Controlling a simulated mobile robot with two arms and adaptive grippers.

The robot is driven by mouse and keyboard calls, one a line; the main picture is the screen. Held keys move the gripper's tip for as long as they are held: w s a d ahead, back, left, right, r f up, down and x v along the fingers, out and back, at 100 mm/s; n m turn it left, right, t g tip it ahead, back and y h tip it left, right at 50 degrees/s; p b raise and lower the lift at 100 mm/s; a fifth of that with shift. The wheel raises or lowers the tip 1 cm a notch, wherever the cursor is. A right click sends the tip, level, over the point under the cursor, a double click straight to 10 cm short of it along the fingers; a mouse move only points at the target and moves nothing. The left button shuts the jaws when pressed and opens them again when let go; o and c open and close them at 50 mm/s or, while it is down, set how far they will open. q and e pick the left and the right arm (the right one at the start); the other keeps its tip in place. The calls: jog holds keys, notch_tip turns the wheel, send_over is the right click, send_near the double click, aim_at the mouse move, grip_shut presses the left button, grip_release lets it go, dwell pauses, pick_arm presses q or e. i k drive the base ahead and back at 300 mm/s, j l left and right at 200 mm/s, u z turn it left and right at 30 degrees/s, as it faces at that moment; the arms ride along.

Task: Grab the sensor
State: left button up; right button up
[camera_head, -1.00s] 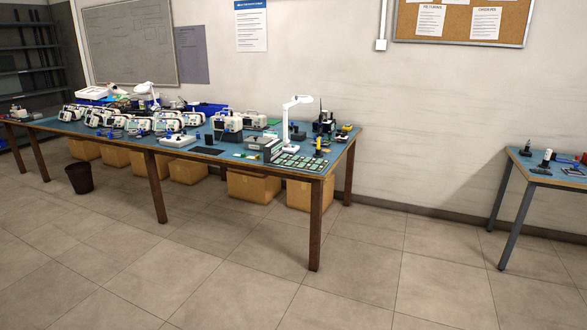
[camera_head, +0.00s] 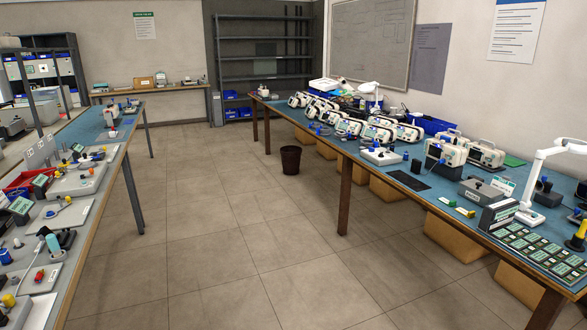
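Neither of my grippers shows in the head view. Many small devices stand on two blue-topped tables, and I cannot tell which one is the sensor.
A wide tiled floor aisle (camera_head: 215,210) lies between the tables. A dark waste bin (camera_head: 290,160) stands on it by the right table. Boxes (camera_head: 455,242) sit under that table. A shelf rack (camera_head: 263,62) and a back table (camera_head: 172,89) stand at the far wall.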

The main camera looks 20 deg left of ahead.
aim_at(42, 237)
jog(key=i+j+u, duration=0.25)
jog(key=i+u, duration=0.2)
jog(key=i+j+u, duration=0.1)
jog(key=i+u, duration=0.3)
jog(key=i, duration=0.15)
jog(key=i+l+u, duration=0.1)
jog(key=i+u, duration=0.35)
jog(key=i+l, duration=0.1)
jog(key=i, duration=0.75)
jog(key=i+l, duration=0.1)
jog(key=i, duration=0.75)
